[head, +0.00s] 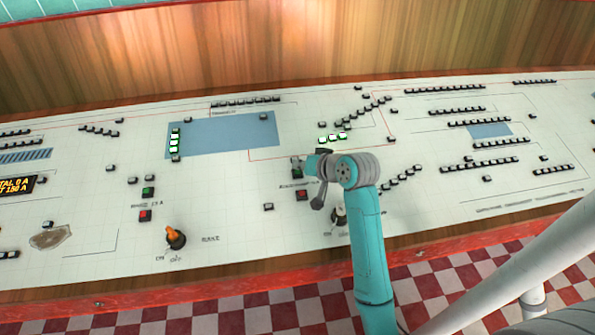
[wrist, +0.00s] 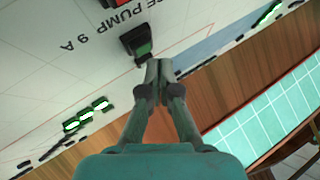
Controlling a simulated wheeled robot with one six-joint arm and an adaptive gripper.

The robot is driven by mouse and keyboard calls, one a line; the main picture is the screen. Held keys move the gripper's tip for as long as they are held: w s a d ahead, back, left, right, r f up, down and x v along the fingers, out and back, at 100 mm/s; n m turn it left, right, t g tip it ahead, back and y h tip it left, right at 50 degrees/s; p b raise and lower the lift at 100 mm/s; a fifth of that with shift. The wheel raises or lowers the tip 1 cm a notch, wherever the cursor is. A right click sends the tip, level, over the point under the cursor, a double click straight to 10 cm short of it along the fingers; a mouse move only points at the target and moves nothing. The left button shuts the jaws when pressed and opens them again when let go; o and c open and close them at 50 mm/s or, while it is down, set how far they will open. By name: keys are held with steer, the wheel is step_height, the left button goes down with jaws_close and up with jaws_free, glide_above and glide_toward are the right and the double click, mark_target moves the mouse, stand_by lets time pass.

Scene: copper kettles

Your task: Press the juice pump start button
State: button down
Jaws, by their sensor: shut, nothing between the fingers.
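The juice pump start button is a green square in a dark housing. It shows in the wrist view (wrist: 143,49), beside lettering that ends in "PUMP 9 A". In the head view the start button (head: 297,173) stands just left of my arm's end, above a red button (head: 302,195). My gripper (wrist: 158,69) is shut and empty. Its fingertips appear very close to the button's lower right edge in the wrist view; I cannot tell whether they touch it. In the head view the fingertips are hard to make out against the arm's end.
Three lit white-green indicators (head: 332,138) sit above my arm on the white console (head: 230,220). Another green button (head: 148,192) and red button (head: 145,215) are at left, near an orange-handled switch (head: 174,237). A wooden wall (head: 200,50) stands behind the console.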

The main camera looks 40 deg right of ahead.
steer(key=shift+f, duration=0.1)
stand_by(0.7)
steer(key=shift+f, duration=0.3)
steer(key=shift+w+f, duration=0.1)
steer(key=shift+f, duration=0.25)
stand_by(0.7)
steer(key=shift+r, duration=0.8)
steer(key=r, duration=0.3)
steer(key=s+r, duration=0.1)
steer(key=r, duration=0.1)
steer(key=shift+a, duration=0.3)
steer(key=shift+f, duration=0.1)
stand_by(0.9)
